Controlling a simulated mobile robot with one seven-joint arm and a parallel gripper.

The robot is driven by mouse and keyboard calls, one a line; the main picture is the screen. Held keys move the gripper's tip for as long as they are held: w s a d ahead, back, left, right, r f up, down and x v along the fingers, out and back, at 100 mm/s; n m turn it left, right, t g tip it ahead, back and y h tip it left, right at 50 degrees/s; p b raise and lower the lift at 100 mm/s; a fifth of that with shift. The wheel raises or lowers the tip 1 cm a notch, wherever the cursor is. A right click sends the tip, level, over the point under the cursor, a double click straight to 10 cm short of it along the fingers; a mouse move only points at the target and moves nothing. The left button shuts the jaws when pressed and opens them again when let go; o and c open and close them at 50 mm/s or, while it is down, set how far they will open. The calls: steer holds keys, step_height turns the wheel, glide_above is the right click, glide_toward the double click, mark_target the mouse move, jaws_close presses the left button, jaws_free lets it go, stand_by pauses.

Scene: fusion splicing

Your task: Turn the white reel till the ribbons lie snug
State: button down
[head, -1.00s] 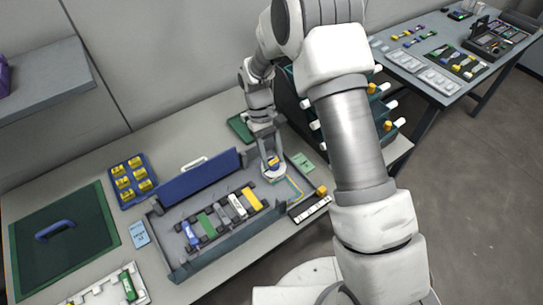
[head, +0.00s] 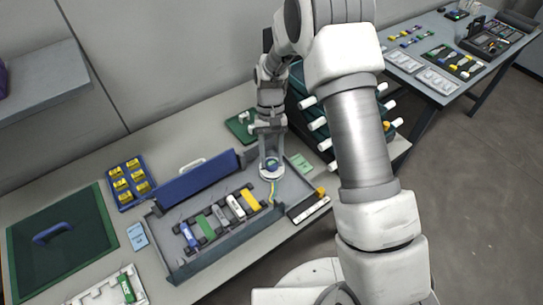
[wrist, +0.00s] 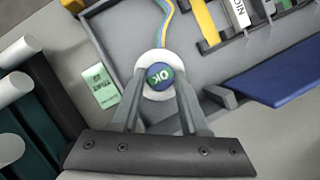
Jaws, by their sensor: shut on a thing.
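The white reel (head: 263,174) sits in the right end of the grey tray (head: 178,266), below my wrist. My gripper (wrist: 160,93) is shut on the reel, one finger on each side. Yellow and blue ribbons (wrist: 164,18) leave the reel and curve toward the tray's coloured modules. In the head view the ribbons (head: 273,192) form a short bend beside the reel. The fingers hide part of the reel's rim.
A blue raised lid (head: 198,180) stands along the tray's back edge. A green note (head: 300,163) lies right of the reel. Dark drawers with white handles (head: 317,123) stand close to my arm. A blue holder of yellow parts (head: 131,184) is at the left.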

steer(key=shift+c, duration=2.1)
jaws_free()
steer(key=shift+r, duration=0.1)
steer(key=p+v, duration=0.1)
steer(key=v, duration=1.6)
steer(key=shift+r, duration=0.2)
